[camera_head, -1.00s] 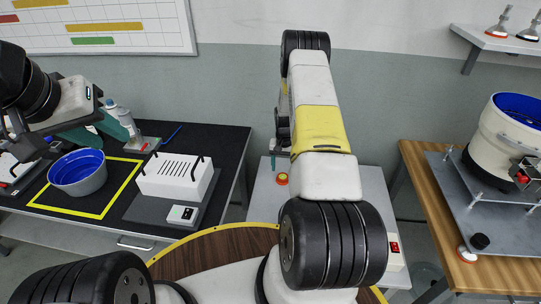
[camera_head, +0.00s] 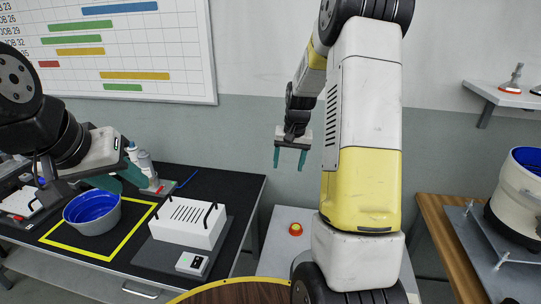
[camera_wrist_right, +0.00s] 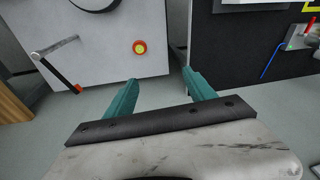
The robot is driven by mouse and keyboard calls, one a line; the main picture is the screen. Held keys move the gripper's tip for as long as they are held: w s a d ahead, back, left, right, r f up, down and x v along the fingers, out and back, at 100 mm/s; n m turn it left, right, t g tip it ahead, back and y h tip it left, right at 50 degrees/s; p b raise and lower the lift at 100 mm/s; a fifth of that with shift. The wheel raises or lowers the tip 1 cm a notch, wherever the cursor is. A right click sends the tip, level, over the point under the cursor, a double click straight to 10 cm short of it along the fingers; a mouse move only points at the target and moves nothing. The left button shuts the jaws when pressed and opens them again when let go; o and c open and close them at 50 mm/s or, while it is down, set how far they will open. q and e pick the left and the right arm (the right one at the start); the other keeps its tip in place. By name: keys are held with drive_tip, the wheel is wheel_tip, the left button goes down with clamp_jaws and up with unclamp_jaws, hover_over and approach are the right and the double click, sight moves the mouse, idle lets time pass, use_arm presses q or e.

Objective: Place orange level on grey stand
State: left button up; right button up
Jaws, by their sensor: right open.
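I cannot make out the orange level for sure in these views. A low grey stand (camera_head: 163,190) with a small red piece on it is on the black table, beside white bottles; it shows at the top right of the right wrist view (camera_wrist_right: 293,45). My left gripper (camera_head: 118,181) has its teal fingers apart beside the bowl, near that stand; nothing shows between them. My right gripper (camera_head: 290,160) is open and empty, fingers pointing down in the air; its fingers also show apart in the right wrist view (camera_wrist_right: 160,88).
A grey bowl with a blue inside (camera_head: 92,213) sits in a yellow outlined square. A white slotted box (camera_head: 187,222) stands right of it. A pale cabinet top (camera_head: 285,225) carries a red button (camera_head: 295,229). A wooden table (camera_head: 440,225) with a feeder is at right.

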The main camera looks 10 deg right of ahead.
drive_tip(key=s+a+r+n+t, duration=0.1)
drive_tip(key=s+a+r, duration=0.2)
drive_tip(key=s+r, duration=0.4)
drive_tip(key=s+a+r+n+t, duration=0.1)
drive_tip(key=s+a+r, duration=0.2)
drive_tip(key=s+r, duration=0.35)
drive_tip(key=s+a+r+n+t, duration=0.1)
drive_tip(key=s+a+r, duration=0.1)
drive_tip(key=s, duration=0.5)
drive_tip(key=s+a+r+n+t+y, duration=0.1)
drive_tip(key=s+a+r, duration=0.1)
drive_tip(key=s, duration=0.4)
drive_tip(key=shift+s+a+r+y, duration=0.3)
drive_tip(key=shift+s+a+r, duration=0.1)
drive_tip(key=shift+r, duration=0.5)
